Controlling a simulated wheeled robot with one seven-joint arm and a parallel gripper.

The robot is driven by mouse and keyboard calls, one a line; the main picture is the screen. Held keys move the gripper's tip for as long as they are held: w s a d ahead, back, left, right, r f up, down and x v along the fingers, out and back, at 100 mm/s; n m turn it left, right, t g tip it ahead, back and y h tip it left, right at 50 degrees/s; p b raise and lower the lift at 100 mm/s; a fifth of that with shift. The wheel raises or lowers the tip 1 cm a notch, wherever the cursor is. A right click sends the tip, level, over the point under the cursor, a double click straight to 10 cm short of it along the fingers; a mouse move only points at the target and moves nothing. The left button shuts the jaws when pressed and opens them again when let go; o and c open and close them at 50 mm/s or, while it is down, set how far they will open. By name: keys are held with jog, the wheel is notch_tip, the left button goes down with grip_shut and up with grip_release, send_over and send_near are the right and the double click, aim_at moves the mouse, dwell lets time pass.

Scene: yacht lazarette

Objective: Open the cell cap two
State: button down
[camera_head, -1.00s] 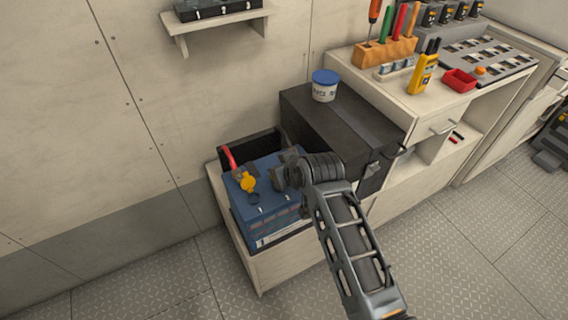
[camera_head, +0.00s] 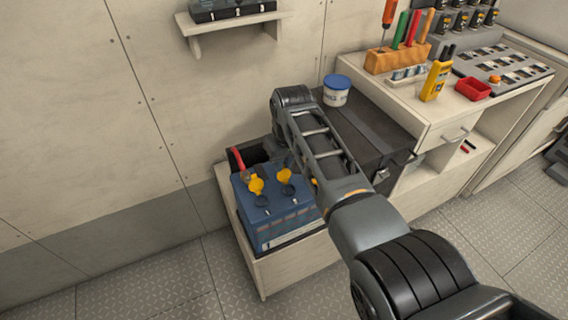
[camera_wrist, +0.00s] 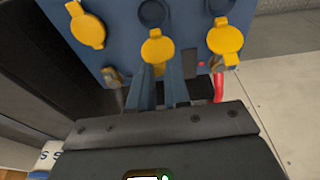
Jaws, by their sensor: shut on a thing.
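A blue battery (camera_head: 280,225) sits in a pale open-topped box. In the head view two yellow cell caps, the nearer-left one (camera_head: 256,186) and the middle one (camera_head: 284,176), stand raised behind dark round cell openings. In the wrist view three yellow caps show: left (camera_wrist: 88,30), middle (camera_wrist: 157,48) and right (camera_wrist: 225,40). Dark openings show beyond the middle and right caps. My gripper (camera_wrist: 160,72) is at the middle cap, cell cap two, with its fingers shut on it. The arm hides my gripper and most of the third cap in the head view.
A red cable (camera_head: 238,160) rises at the battery's back left. A dark chest (camera_head: 365,135) with a blue-lidded tub (camera_head: 336,91) stands to the right. A tool bench (camera_head: 440,110) is beyond. The wall is close behind; floor is free in front.

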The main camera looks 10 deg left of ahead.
dwell(0.4)
jog(key=c, duration=1.1)
grip_release()
jog(key=v, duration=0.7)
jog(key=shift+r, duration=0.4)
jog(key=shift+s+f, duration=0.1)
